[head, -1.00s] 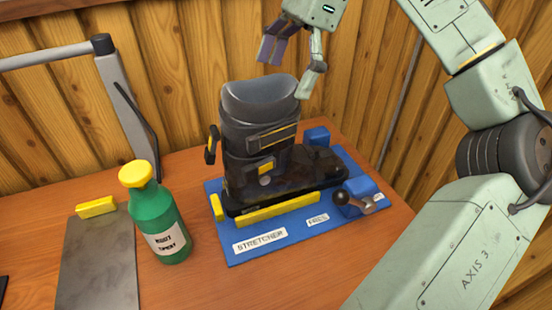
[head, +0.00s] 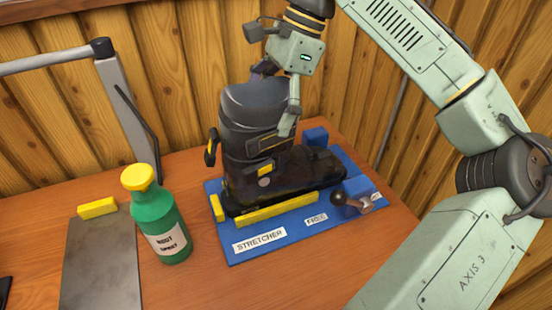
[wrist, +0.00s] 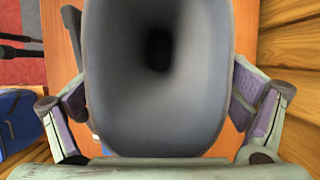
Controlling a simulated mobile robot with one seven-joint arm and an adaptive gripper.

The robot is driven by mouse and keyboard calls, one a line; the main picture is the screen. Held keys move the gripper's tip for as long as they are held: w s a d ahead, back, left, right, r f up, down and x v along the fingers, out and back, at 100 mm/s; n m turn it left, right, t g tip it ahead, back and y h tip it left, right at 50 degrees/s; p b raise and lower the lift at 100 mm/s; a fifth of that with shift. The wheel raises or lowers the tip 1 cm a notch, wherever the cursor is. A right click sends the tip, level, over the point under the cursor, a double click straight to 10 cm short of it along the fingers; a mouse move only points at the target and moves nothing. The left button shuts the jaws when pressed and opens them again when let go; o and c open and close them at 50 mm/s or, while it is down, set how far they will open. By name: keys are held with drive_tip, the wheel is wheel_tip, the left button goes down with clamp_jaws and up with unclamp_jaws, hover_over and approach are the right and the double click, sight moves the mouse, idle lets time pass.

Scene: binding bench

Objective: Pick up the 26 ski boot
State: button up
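The dark ski boot (head: 255,115) stands upright on the blue stretcher plate (head: 290,236), its toe to the right. Its open grey cuff fills the middle of the wrist view (wrist: 158,120). I see no 26 mark on it. My gripper (wrist: 158,98) is over the cuff from above, with one finger on each side. The fingers are spread wide and look close to the cuff walls; I cannot tell whether they touch. In the head view the near finger lies in front of the cuff and the far one is mostly hidden behind it.
The stretcher has yellow blocks (head: 278,209), a dark-knobbed lever (head: 338,198) and a FREE label (head: 316,219). A green spray bottle (head: 160,220) stands left of the boot. A grey metal plate (head: 100,265) and a grey stand (head: 122,110) are further left. A wooden wall (head: 190,50) rises behind.

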drive_tip(key=shift+s+f, duration=0.1)
drive_tip(key=c, duration=1.3)
drive_tip(key=shift+c, duration=0.7)
